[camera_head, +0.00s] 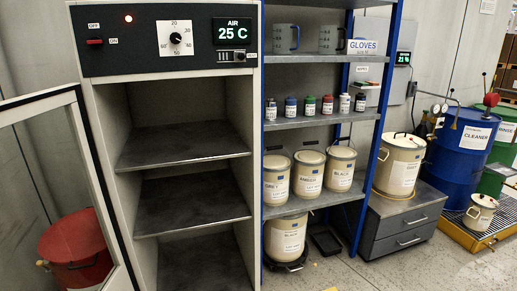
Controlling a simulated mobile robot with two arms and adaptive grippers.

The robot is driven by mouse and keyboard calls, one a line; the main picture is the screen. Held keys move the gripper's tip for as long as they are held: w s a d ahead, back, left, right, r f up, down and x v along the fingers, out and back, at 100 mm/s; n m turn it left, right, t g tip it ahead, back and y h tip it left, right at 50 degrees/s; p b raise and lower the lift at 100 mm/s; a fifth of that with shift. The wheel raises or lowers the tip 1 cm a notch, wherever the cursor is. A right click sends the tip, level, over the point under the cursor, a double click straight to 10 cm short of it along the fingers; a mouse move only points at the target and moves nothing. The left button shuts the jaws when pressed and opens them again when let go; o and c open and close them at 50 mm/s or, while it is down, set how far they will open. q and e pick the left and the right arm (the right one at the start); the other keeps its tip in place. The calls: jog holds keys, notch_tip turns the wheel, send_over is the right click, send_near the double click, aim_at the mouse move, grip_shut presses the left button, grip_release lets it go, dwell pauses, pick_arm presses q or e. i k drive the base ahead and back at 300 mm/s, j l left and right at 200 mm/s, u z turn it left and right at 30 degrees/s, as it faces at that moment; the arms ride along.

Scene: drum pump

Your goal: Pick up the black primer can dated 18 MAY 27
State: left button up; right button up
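Neither of my grippers is clearly in view. On the blue-framed shelf, a cream can whose label seems to read BLACK (340,168) stands upright with its lid on. Beside it stand a can that seems to read AMBER (309,173) and another cream can (276,180). A further cream can (286,238) stands below them near the floor. Small bottles, including a black one (270,109) and a red-capped one (327,105), stand in a row on the shelf above. The dates are too small to read, so I cannot tell which can is dated 18 MAY 27.
An oven-like cabinet (118,150) showing 25 C stands open with empty shelves, its glass door (15,103) swung left. A red bin (77,240) shows behind the glass. A large cream drum (400,163) stands on a grey drawer unit (405,225). A blue cleaner drum (461,158) is at right.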

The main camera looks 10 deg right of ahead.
aim_at(360, 99)
jog(key=i+l, duration=0.15)
jog(key=l, duration=0.2)
jog(key=i+l, duration=0.2)
jog(key=l, duration=0.15)
jog(key=i+l+u, duration=0.1)
jog(key=l, duration=0.25)
jog(key=i+l, duration=0.25)
jog(key=l, duration=0.15)
jog(key=i+l+u, duration=0.1)
jog(key=l, duration=0.25)
jog(key=i+l, duration=0.2)
jog(key=l, duration=0.2)
jog(key=i+l, duration=0.15)
jog(key=l, duration=0.2)
jog(key=u, duration=0.05)
